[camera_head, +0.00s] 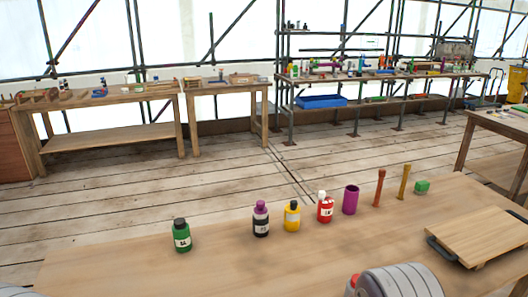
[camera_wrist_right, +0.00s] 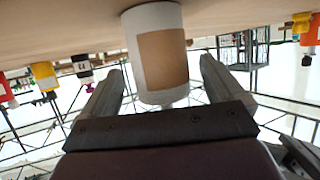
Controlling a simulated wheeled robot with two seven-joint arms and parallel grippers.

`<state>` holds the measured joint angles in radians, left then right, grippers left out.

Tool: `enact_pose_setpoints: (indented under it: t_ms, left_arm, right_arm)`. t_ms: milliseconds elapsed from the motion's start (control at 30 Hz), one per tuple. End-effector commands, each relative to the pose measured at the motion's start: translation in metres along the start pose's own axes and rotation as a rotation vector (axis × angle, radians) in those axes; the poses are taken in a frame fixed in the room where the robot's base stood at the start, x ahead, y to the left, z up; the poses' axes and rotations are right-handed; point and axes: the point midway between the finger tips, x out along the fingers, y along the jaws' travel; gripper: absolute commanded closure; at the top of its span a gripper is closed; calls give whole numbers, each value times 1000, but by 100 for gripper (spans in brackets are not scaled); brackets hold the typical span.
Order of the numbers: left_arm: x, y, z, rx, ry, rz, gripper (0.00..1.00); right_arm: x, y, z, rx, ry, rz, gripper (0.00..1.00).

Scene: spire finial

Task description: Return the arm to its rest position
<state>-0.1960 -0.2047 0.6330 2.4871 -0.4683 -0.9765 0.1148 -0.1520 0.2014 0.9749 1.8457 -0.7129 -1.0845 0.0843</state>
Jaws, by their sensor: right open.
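My right gripper (camera_wrist_right: 162,72) shows in the right wrist view, which looks upside down. Its two fingers are open and spread apart. A white cylindrical can with a tan label (camera_wrist_right: 163,58) stands at the worktable between the fingers in this view, with gaps visible on both sides. I cannot tell how deep it sits between them. The can is not visible in the head view. My left gripper is not in view.
The wooden worktable (camera_head: 225,262) holds a row of a green bottle (camera_head: 182,237), dark bottle (camera_head: 261,222), yellow bottle (camera_head: 292,217), red bottle (camera_head: 325,210), purple cup (camera_head: 350,200) and several small items. A wooden board (camera_head: 480,235) lies at right. The front left is clear.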

Motion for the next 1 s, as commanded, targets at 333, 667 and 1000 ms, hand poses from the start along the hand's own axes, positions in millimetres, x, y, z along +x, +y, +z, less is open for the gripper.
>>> enact_pose_setpoints:
  t_ms: [333,667,1000]
  left_arm:
    - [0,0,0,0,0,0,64]
    - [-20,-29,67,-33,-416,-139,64]
    - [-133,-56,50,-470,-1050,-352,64]
  right_arm:
    - [-86,1,0,3,1,5,5]
    - [-140,41,78,120,-490,238,5]
    - [-264,3,-5,716,-1042,509,5]
